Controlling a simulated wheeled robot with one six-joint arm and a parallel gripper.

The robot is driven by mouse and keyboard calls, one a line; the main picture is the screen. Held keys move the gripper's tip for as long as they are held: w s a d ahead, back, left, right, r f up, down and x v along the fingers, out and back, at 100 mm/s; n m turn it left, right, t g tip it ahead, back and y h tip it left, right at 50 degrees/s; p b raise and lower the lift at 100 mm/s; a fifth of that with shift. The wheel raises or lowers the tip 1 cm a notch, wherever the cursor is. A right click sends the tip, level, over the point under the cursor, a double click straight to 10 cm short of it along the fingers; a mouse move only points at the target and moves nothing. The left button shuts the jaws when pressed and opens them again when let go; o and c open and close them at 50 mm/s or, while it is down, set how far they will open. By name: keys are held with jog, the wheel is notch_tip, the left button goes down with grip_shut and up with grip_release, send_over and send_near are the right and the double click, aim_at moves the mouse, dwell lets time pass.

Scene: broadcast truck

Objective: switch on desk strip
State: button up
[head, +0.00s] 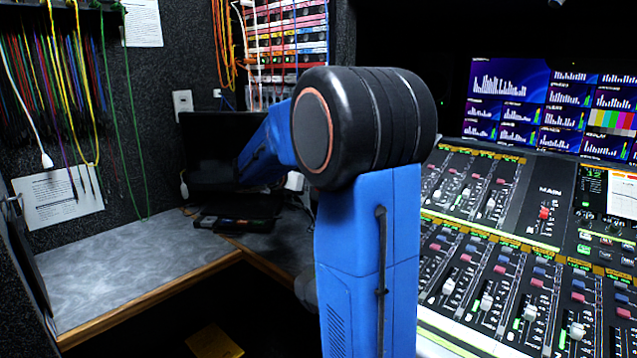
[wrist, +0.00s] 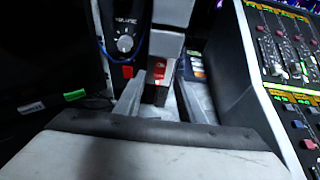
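In the wrist view, a grey upright piece (wrist: 171,42), which may be the desk strip, comes down in front of my gripper. A small red switch-like part (wrist: 158,71) shows on its lower end, with a dark block below. My gripper (wrist: 161,86) has its two grey fingers apart, one on each side of this red part. I cannot tell whether the fingers touch it. In the head view my blue arm hides the gripper and the strip.
A round dial on a panel (wrist: 125,43) and a red tag (wrist: 127,71) are left of the gripper. A mixing console (head: 500,240) stands on the right. A grey corner desk (head: 130,265) with a dark laptop-like device (head: 215,180) is at left. Cables hang on the wall.

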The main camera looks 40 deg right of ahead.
jog(key=v, duration=1.3)
jog(key=shift+a, duration=0.3)
